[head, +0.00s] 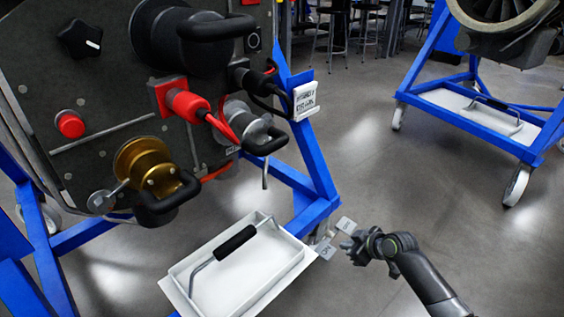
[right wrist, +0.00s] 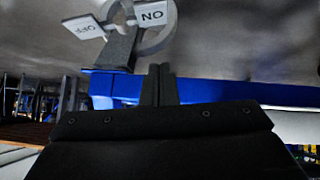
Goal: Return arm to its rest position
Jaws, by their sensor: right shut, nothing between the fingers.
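My right arm comes in from the lower right of the head view, and its gripper (head: 350,246) is beside the blue stand's lower right corner. In the right wrist view the two dark fingers (right wrist: 161,84) are together with nothing between them. A grey ring-shaped part with white ON and OFF tags (right wrist: 152,14) is just beyond the fingertips. The same ON/OFF tags (head: 328,252) are close by the gripper in the head view; whether they touch cannot be told. My left gripper is in neither view.
A dark panel (head: 100,95) with knobs, connectors and cables stands at left on a blue frame (head: 312,160). A white tray (head: 183,275) with a black-grip handle is low in front. Another blue wheeled stand (head: 415,75) is at upper right. Open floor (head: 420,190) lies between.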

